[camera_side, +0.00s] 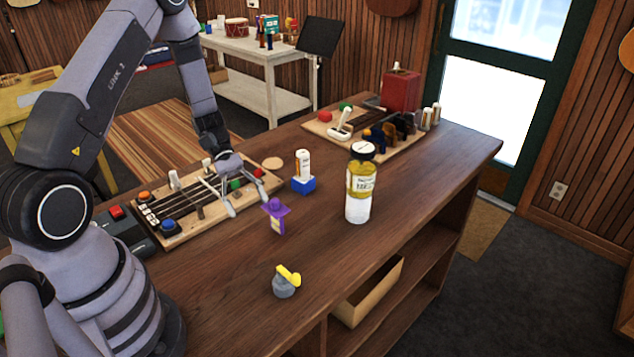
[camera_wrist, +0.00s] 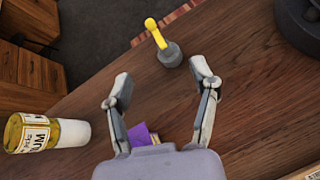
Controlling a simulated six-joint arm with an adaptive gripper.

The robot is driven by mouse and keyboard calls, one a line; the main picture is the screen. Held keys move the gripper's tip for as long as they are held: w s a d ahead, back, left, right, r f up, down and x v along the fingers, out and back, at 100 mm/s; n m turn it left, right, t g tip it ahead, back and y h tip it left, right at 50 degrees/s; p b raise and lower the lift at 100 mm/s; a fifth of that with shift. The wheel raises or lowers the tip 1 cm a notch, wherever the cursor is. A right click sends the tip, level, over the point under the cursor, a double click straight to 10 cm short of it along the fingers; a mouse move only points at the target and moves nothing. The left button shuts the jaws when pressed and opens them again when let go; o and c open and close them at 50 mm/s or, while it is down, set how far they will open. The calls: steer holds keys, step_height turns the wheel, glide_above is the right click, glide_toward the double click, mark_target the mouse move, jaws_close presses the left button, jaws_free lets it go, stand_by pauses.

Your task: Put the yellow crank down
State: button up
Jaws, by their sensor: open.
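The yellow crank (camera_side: 289,274) sits on a small grey round base on the bare front part of the bench in the side view. In the wrist view the crank (camera_wrist: 155,33) and its grey base (camera_wrist: 170,55) are beyond my fingertips, apart from them. My gripper (camera_side: 258,194) is open above the bench by the fretted board, well behind the crank. In the wrist view my gripper (camera_wrist: 160,76) has its two fingers spread, with only bench top seen between the tips.
A purple-hatted figure (camera_side: 276,214) stands close to my gripper, partly hidden by the palm in the wrist view. A yellow-and-white jar (camera_side: 358,205) and a blue-based white cylinder (camera_side: 304,165) stand nearby. The fretted board (camera_side: 188,229) is at the left. Bench around the crank is clear.

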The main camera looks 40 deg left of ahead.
steer(key=s+d+r+m+t+y, duration=0.1)
steer(key=s+r+m+y, duration=0.25)
steer(key=r, duration=0.55)
steer(key=s+d+r+m+y, duration=0.25)
steer(key=r+m, duration=0.25)
steer(key=r, duration=0.4)
steer(key=s+a+r+m+t+y, duration=0.1)
steer(key=s+r+m+t+y, duration=0.4)
steer(key=s+r, duration=0.4)
steer(key=shift+a+t, duration=0.2)
steer(key=shift+t, duration=0.6)
steer(key=shift+r, duration=0.1)
